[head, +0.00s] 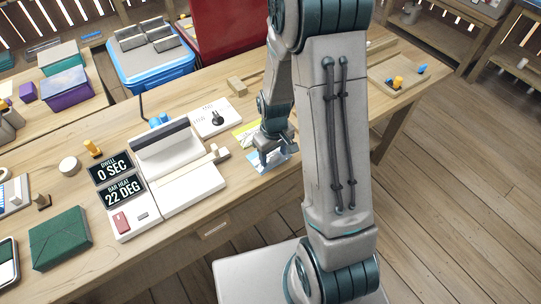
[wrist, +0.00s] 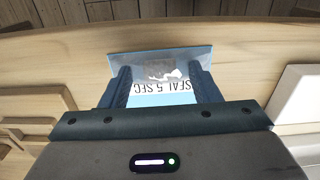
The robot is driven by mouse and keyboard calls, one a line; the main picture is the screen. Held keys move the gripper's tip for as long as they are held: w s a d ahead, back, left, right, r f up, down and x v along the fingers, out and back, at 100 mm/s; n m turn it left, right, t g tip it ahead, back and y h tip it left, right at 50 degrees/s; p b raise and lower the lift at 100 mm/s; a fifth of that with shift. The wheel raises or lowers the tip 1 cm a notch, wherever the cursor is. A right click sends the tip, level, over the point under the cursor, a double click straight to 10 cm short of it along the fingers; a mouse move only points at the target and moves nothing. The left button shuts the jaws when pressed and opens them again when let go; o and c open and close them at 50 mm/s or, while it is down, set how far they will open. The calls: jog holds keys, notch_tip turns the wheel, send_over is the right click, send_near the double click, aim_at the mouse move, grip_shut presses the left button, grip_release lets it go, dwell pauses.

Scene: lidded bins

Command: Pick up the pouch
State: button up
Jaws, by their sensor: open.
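The pouch (head: 268,162) is a flat, blue-edged, clear packet on the wooden table, right of the white sealer. In the wrist view the pouch (wrist: 160,62) shows printed text reading "SEAL 5 SEC" and a greyish patch inside. My gripper (head: 272,155) is low over the pouch and partly hides it in the head view. In the wrist view my gripper (wrist: 160,78) has its two fingers apart, one towards each side of the pouch. I cannot tell whether the fingertips touch it.
The white sealer (head: 180,190) with its dwell and heat displays (head: 115,181) stands left of the pouch. A yellow item (head: 243,131) and a white card with a dark knob (head: 214,118) lie behind. The table's front edge is close to the pouch.

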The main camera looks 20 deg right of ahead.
jog(key=shift+f, duration=0.1)
jog(key=c, duration=1.1)
jog(key=shift+o, duration=0.2)
